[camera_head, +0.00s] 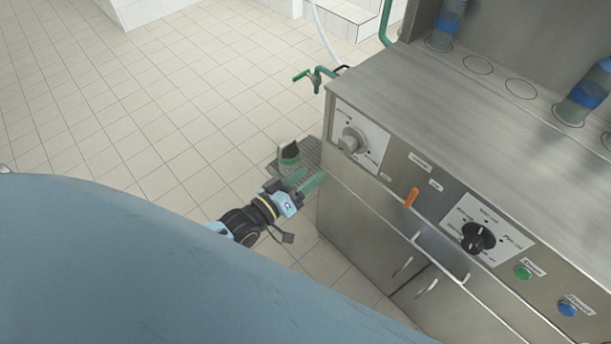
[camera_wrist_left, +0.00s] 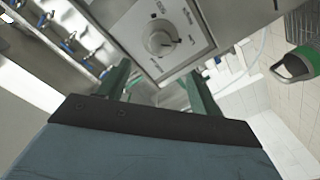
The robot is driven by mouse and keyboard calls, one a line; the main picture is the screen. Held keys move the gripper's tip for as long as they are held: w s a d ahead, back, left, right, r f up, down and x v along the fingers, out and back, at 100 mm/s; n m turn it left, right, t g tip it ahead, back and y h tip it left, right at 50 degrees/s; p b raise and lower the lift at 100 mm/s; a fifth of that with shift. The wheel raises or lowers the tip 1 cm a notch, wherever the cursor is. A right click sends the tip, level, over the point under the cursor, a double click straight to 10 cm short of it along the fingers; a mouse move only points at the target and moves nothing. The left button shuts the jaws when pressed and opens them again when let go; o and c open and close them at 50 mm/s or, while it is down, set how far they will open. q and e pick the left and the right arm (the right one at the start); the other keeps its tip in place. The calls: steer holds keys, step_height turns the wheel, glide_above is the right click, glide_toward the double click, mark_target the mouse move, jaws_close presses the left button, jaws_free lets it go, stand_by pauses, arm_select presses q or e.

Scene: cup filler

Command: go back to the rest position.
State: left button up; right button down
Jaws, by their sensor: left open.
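My left gripper (camera_head: 312,175) is open and empty in front of the machine's left end. Its two green fingers stand apart in the left wrist view (camera_wrist_left: 157,84), with nothing between them. A grey and green cup (camera_head: 289,154) stands just beyond the gripper in the head view. In the left wrist view the cup (camera_wrist_left: 298,64) shows at the right edge, outside the fingers and apart from them. My right gripper is not in view.
The cup is at a dark grate (camera_head: 311,152) beside the steel machine (camera_head: 440,105). The machine's front has a left knob (camera_head: 352,141), an orange lever (camera_head: 411,197) and a black knob (camera_head: 478,238). A green tap (camera_head: 316,77) sticks out at its corner. Tiled floor (camera_head: 190,90) is clear at left.

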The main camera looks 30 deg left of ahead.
arm_select(q)
steer(key=shift+f, duration=0.1)
steer(key=s+a+f+m+g+y, duration=0.1)
steer(key=s+a+f+g, duration=0.15)
steer(key=s+f, duration=0.4)
steer(key=s+a+f+m+g+y, duration=0.1)
steer(key=s+f+g+y, duration=0.15)
steer(key=f, duration=0.75)
steer(key=s+a+f+m+g+y, duration=0.1)
steer(key=s+f+g, duration=0.2)
steer(key=s+f, duration=0.35)
steer(key=s+f+m+g+y, duration=0.1)
steer(key=s+f+g, duration=0.3)
steer(key=s, duration=0.7)
steer(key=s+f+m+g, duration=0.2)
steer(key=s+f+g, duration=0.2)
steer(key=s+f, duration=0.4)
steer(key=s, duration=0.3)
steer(key=shift+s+a+y, duration=0.15)
steer(key=shift+s+y, duration=0.15)
steer(key=shift+y, duration=0.05)
